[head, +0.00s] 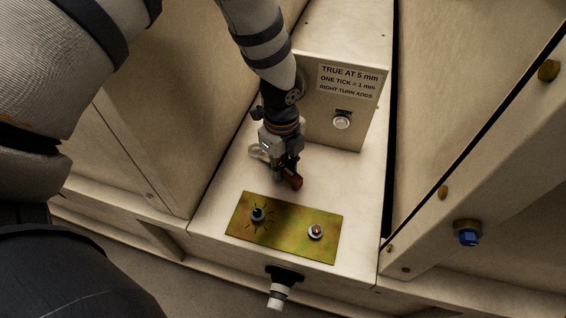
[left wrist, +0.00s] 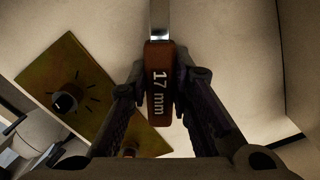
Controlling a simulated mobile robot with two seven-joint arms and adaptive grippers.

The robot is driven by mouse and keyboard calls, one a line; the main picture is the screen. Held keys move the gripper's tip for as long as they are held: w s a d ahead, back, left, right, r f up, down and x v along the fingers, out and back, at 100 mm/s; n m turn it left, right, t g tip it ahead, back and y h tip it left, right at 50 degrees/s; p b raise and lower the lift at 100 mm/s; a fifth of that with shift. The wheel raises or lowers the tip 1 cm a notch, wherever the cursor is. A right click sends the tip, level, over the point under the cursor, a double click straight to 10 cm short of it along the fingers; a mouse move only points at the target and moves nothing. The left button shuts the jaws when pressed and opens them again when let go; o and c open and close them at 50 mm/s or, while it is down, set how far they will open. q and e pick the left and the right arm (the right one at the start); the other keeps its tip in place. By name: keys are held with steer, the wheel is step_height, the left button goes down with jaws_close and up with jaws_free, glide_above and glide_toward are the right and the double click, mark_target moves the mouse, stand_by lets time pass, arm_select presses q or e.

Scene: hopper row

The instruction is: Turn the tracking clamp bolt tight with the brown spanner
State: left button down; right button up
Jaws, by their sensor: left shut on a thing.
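My left gripper (head: 286,168) is shut on the brown spanner (head: 294,181), above the pale panel behind the brass plate. In the left wrist view the spanner's brown handle (left wrist: 158,95) reads "17 mm" and sits between the fingers. Its metal shank runs out of the top of that view, so its working end is hidden there. The brass plate (head: 285,245) carries a dark-headed bolt (head: 257,213) ringed by tick marks and a bolt with a red centre (head: 316,231). No label shows which is the tracking clamp bolt. The spanner is apart from both. My right gripper is out of view.
A raised box behind has a sign (head: 348,82) reading "TRUE AT 5 mm, ONE TICK = 1 mm, RIGHT TURN ADDS" and a round white button (head: 342,122). A blue-ended fitting (head: 467,233) is at right. A white-and-black stub (head: 279,290) juts from the front edge.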

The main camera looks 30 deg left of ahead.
arm_select(q)
steer(key=shift+f, duration=0.1)
steer(key=shift+f, duration=0.6)
steer(key=c, duration=1.4)
jaws_free()
steer(key=shift+o, duration=0.2)
steer(key=shift+r, duration=0.1)
step_height(320, 180, up, 12)
